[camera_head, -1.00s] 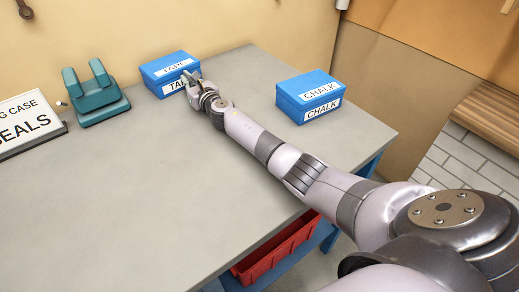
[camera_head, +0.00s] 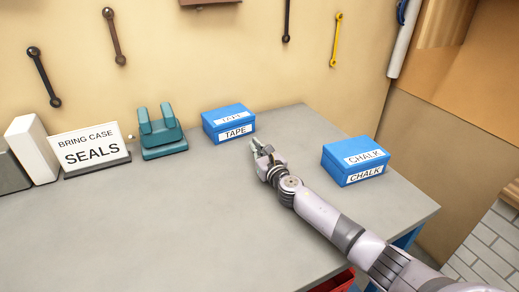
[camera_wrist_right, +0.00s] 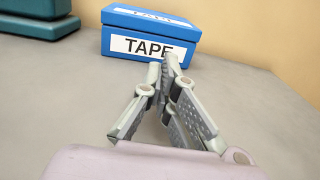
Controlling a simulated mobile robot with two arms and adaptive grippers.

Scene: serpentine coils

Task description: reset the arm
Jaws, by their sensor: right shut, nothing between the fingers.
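My right gripper (camera_head: 256,147) is over the grey table (camera_head: 150,215), a little in front of the blue box labelled TAPE (camera_head: 228,123). It is shut and empty. In the right wrist view the fingers (camera_wrist_right: 164,62) come together at the tips, and the TAPE box (camera_wrist_right: 118,43) stands beyond them with its lid on. I cannot tell whether the fingertips touch the box. My left gripper is not in view.
A blue CHALK box (camera_head: 354,161) stands to the right. A teal stand (camera_head: 162,135) and a SEALS sign (camera_head: 90,150) are to the left. A white block (camera_head: 32,148) stands at the far left. Wrenches hang on the wall. The table's front left is clear.

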